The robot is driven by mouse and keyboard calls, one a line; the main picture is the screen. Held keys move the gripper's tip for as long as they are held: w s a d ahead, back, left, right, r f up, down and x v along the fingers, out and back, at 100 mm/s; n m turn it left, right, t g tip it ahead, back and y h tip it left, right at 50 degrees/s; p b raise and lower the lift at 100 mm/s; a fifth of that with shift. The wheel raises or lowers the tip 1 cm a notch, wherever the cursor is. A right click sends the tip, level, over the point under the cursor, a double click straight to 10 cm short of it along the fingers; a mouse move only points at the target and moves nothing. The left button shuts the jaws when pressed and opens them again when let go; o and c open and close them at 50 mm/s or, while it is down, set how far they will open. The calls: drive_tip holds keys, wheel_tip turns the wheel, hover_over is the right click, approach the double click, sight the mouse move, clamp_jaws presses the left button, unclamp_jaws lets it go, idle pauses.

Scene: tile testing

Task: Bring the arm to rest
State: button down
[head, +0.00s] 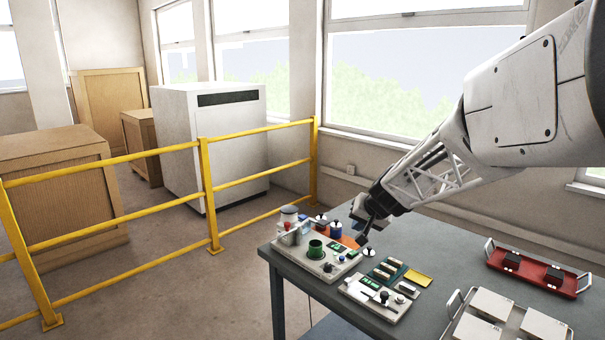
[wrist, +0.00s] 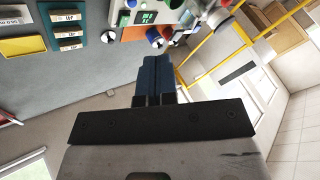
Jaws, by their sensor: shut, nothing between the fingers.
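My arm reaches in from the right in the head view. My gripper (head: 363,238) is over the table near its back left part, beside the test devices. In the wrist view the fingers of my gripper (wrist: 154,62) are together, with nothing between them. The grey table (head: 440,250) lies below. A light test device (head: 318,260) with a green round part stands at the table's left corner. A second, smaller device (head: 375,298) stands in front of it. Whether the fingertips touch anything is hard to tell.
A red tray (head: 540,280) with two black blocks and a metal tray (head: 465,328) with pale tiles stand at the right. Small containers (head: 289,214) stand at the back left. A yellow railing (head: 208,190) runs beyond the table.

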drive_tip(key=s+r+n+g+h, duration=0.1)
drive_tip(key=s+r, duration=0.2)
drive_tip(key=s, duration=0.9)
drive_tip(key=s+r+n+g, duration=0.1)
drive_tip(key=s+r, duration=0.1)
drive_tip(key=s, duration=0.9)
drive_tip(key=s+d+f+g+h, duration=0.1)
drive_tip(key=s, duration=0.9)
drive_tip(key=s+d+f+h, duration=0.1)
drive_tip(key=s+d+h, duration=0.1)
drive_tip(key=s, duration=0.8)
drive_tip(key=shift+f+g, duration=0.2)
drive_tip(key=shift+g, duration=0.2)
